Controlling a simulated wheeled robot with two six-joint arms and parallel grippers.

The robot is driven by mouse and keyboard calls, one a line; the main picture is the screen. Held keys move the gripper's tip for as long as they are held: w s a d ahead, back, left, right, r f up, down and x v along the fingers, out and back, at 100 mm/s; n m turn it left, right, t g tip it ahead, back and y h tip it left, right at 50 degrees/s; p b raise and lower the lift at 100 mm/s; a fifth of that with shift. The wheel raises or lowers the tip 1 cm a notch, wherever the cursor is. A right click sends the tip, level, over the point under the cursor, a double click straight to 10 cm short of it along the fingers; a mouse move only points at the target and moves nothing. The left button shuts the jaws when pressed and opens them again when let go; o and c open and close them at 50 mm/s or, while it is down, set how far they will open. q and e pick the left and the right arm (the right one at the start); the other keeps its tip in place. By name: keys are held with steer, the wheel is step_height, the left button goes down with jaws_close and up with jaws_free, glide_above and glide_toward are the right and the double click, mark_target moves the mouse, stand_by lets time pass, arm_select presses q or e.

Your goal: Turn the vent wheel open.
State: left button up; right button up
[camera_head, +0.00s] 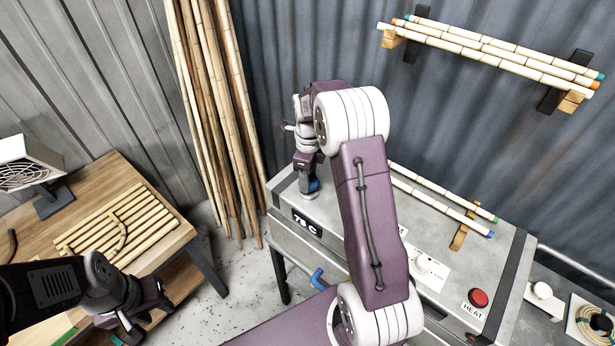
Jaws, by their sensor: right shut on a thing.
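The vent wheel (314,185) is a small blue part on a grey round base, at the left end of the grey steam box's top (443,222). My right gripper (308,180) points down over it and is shut on it. The fingers and my arm hide much of the wheel, so how far it is turned cannot be told. My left gripper (133,325) hangs at the bottom left in front of the wooden bench, far from the wheel. Its fingertips are too dark and small to tell open from shut.
Rattan poles (215,110) lean behind. My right arm crosses the box.

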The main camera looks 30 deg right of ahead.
steer(key=shift+f, duration=0.1)
steer(key=o, duration=1.4)
steer(key=shift+s+d, duration=0.1)
steer(key=shift+c, duration=0.2)
steer(key=shift+d, duration=0.1)
step_height(320, 180, up, 9)
steer(key=b, duration=0.1)
steer(key=shift+b, duration=0.3)
